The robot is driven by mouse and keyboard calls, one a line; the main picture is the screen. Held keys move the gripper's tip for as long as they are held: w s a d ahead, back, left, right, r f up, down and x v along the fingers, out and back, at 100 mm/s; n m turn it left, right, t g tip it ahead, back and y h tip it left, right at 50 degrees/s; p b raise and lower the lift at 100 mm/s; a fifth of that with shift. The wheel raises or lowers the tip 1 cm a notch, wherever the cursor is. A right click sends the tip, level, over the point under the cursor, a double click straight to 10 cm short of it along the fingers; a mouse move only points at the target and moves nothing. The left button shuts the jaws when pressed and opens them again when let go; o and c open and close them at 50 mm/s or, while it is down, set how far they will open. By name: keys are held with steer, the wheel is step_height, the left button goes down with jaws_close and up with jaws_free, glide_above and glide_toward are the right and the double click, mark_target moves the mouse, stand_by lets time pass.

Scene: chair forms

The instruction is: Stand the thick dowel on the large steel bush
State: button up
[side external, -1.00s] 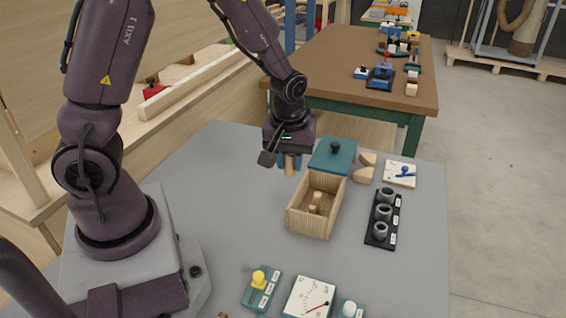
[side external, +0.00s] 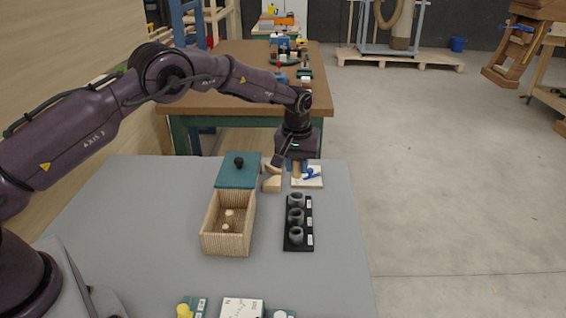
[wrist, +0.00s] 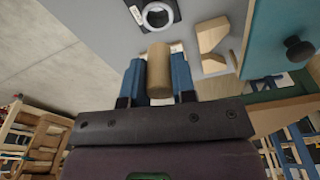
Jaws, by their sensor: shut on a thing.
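My gripper (side external: 297,162) is shut on a thick wooden dowel (side external: 297,170). In the wrist view the dowel (wrist: 159,74) stands between the two blue fingers. Several grey steel bushes stand in a row on a black rack (side external: 290,243): a far one (side external: 296,199), a middle one (side external: 295,216) and a near one (side external: 296,236). I cannot tell by size which is the large one. The dowel is in the air just beyond the far bush, apart from it.
An open ribbed wooden box (side external: 229,240) with smaller dowels inside stands left of the rack. Its teal lid (side external: 238,172) lies behind it. Wooden blocks (side external: 272,183) and a white board with a blue piece (side external: 308,178) are near the gripper. Grey table is clear to the left.

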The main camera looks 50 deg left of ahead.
mark_target(297, 177)
steer(key=shift+f, duration=2.6)
steer(key=shift+f, duration=1.1)
steer(key=o, duration=1.5)
steer(key=shift+r, duration=3.55)
